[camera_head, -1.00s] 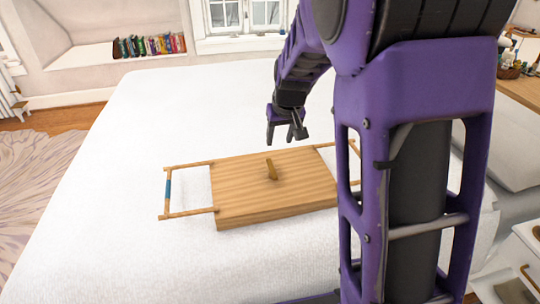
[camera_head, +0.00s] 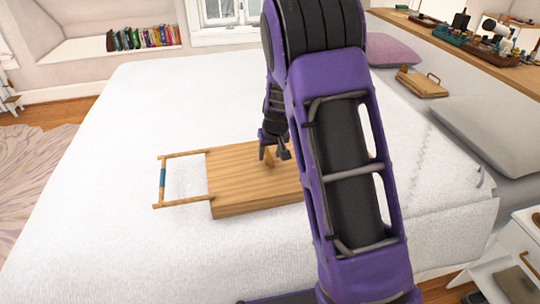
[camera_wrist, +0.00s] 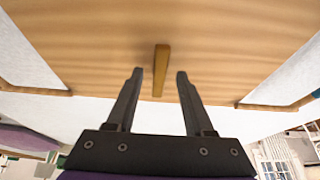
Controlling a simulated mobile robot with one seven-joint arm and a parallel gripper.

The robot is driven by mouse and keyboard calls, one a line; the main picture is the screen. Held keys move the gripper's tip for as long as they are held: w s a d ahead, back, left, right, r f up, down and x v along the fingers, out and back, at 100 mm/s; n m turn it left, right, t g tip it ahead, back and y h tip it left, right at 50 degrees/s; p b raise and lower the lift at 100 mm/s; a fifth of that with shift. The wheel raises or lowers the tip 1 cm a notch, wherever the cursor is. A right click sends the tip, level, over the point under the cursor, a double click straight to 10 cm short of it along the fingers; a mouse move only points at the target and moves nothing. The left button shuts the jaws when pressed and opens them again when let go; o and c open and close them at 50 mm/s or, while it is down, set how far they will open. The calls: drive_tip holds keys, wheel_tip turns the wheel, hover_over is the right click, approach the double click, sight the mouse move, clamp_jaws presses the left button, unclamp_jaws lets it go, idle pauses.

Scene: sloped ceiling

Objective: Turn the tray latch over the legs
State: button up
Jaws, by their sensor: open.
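The wooden tray (camera_head: 235,190) lies flat on the bed with its broad wooden face up. A leg frame (camera_head: 180,205) with a blue band sticks out flat from its left end; the right end is hidden behind my arm. The brass latch (camera_wrist: 161,72) is a small bar near the middle of the face; in the head view, the latch (camera_head: 269,160) is partly covered by my fingers. My gripper (camera_head: 275,154) is open just above the tray. In the wrist view, the latch appears between the fingertips, with gaps on both sides; I cannot tell the height gap.
The white bed (camera_head: 120,130) is clear left of the tray and in front of it. A smaller wooden piece with a handle (camera_head: 422,84) lies at the back right, near a pink pillow (camera_head: 392,48). A white nightstand (camera_head: 522,250) stands at the right.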

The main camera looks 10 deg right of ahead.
drive_tip(key=shift+w+f, duration=0.1)
drive_tip(key=shift+f, duration=0.1)
clamp_jaws()
